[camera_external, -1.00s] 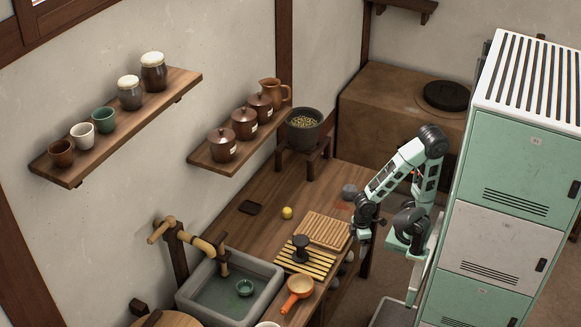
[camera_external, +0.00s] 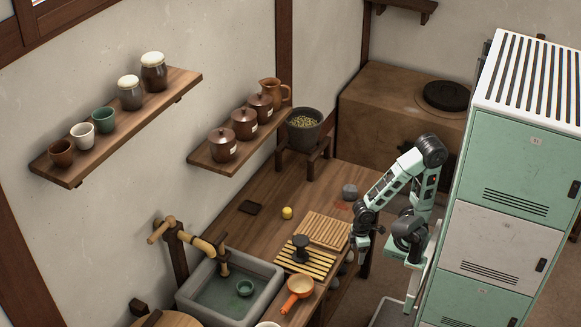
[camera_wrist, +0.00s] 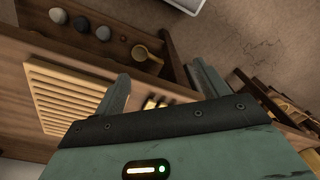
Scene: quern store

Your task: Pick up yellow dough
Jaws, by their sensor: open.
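The yellow dough (camera_external: 287,212) is a small round ball on the wooden counter, to the left of the slatted boards. My gripper (camera_external: 360,250) hangs at the counter's right edge, to the right of the dough and well apart from it. In the wrist view my gripper (camera_wrist: 162,78) shows two spread fingers with nothing held between them. The dough does not show in the wrist view.
A slatted wooden board (camera_external: 325,229) and a slatted tray (camera_external: 296,264) with a dark press lie between dough and gripper. The counter (camera_external: 262,233) around the dough is clear.

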